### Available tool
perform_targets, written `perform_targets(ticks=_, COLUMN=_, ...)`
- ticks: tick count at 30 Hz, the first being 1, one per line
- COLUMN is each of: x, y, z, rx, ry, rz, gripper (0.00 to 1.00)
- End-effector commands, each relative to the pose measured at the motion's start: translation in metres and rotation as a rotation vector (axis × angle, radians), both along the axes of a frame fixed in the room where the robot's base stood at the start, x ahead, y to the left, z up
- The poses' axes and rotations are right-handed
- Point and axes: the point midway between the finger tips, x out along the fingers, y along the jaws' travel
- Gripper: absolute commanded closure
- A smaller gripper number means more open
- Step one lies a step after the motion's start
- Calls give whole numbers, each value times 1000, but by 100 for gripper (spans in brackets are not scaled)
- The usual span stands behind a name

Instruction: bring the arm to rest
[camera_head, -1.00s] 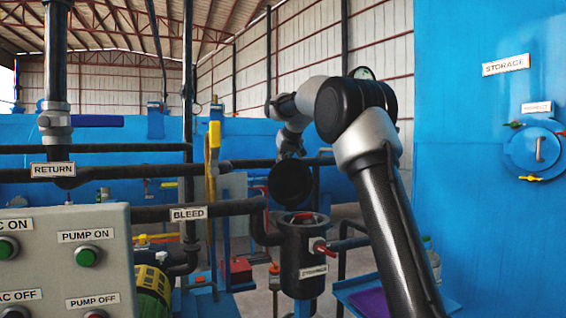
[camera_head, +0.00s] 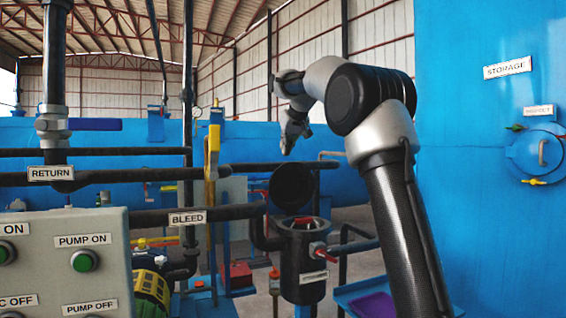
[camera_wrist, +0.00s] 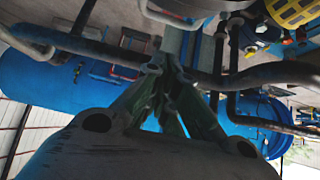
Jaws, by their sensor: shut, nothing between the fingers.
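My gripper (camera_head: 286,150) shows small in the head view, at the end of my raised arm, above the black strainer pot with its open round lid. Its fingers are close together with nothing between them. In the wrist view my gripper (camera_wrist: 172,125) points at dark pipes and the floor, with its fingers converging and empty. My arm rises from the lower right and bends over at the elbow.
The black strainer pot (camera_head: 303,262) has a red handle on its side. Pipes labelled RETURN (camera_head: 51,173) and BLEED (camera_head: 188,218) run at left. A grey control panel (camera_head: 40,250) is at lower left. A blue STORAGE tank (camera_head: 490,130) stands close at right.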

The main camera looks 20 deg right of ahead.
Motion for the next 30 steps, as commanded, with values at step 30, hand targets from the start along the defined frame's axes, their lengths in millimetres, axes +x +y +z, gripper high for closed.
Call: perform_targets(ticks=30, x=-298, y=19, z=-83, rx=10, ry=228, rz=5, gripper=100)
